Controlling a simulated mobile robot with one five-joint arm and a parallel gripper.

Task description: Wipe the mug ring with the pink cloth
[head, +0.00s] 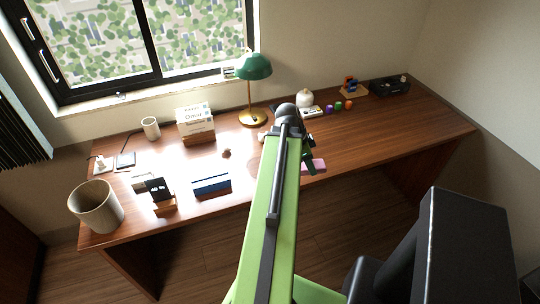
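A pink cloth (314,166) shows as a small flat patch near the front edge of the wooden desk, just right of my arm. My gripper (309,163) is dark and lies at the far end of my green arm, right beside the cloth. The arm hides part of that area. I cannot tell whether the fingers are open, or whether they touch or hold the cloth. I cannot make out a clear mug ring. A small brown spot (227,153) lies on the desk left of my arm, too small to identify.
A white mug (150,128), boxes (195,122), a green lamp (253,68), a blue-and-white box (211,183), a dark clock-like display (159,189) and a beige bin (96,207) stand left. Small coloured items (338,105) line the back. The desk's right part (410,130) is clear.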

